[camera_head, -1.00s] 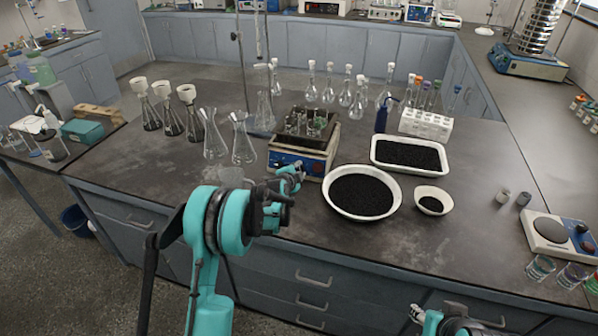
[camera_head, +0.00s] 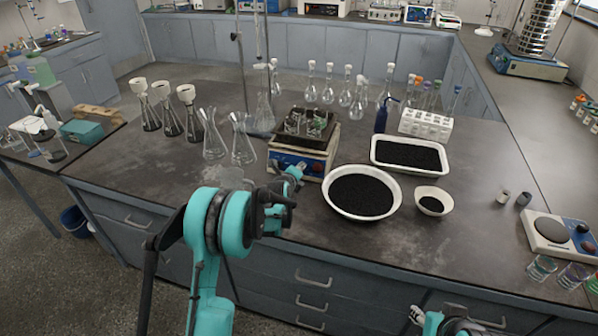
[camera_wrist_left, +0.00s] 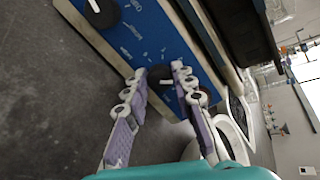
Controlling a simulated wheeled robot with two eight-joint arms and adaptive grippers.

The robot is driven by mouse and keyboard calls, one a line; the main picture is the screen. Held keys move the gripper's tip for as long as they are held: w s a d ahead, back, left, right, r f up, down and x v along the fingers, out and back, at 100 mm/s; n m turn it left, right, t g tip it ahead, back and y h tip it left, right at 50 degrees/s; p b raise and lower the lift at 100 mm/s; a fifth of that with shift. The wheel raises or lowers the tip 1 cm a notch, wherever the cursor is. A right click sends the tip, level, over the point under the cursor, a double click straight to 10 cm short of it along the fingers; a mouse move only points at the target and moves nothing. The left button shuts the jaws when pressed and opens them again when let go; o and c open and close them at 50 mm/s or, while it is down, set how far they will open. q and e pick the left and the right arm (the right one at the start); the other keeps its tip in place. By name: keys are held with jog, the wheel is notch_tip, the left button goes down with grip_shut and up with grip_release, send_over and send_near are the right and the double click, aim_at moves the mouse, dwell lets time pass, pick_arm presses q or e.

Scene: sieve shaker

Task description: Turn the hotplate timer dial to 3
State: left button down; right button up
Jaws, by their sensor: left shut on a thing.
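The boxy unit (camera_head: 296,160) with a blue front panel stands mid-bench and carries a dark tray of small glassware. In the left wrist view its blue panel (camera_wrist_left: 150,35) shows white markings and two black dials. One dial (camera_wrist_left: 97,12) with a white bar is clear of the fingers. The other dial (camera_wrist_left: 160,76) lies between the fingertips of my left gripper (camera_wrist_left: 158,72), which is shut on it. The dial's scale is not readable. My right gripper (camera_head: 448,322) is partly cut off at the bottom edge.
A round white dish (camera_head: 335,203) of black grains stands close right of the unit, with a white tray (camera_head: 377,162) behind it and a small bowl (camera_head: 445,196) beside it. Glass flasks (camera_head: 213,146) stand to the left. Another plate unit (camera_head: 550,232) is at far right.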

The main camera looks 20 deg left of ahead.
pick_arm(q)
jog(key=shift+f+m, duration=0.1)
jog(key=shift+m, duration=0.7)
jog(key=c, duration=1.3)
grip_release()
jog(key=shift+o, duration=0.2)
jog(key=v, duration=1.2)
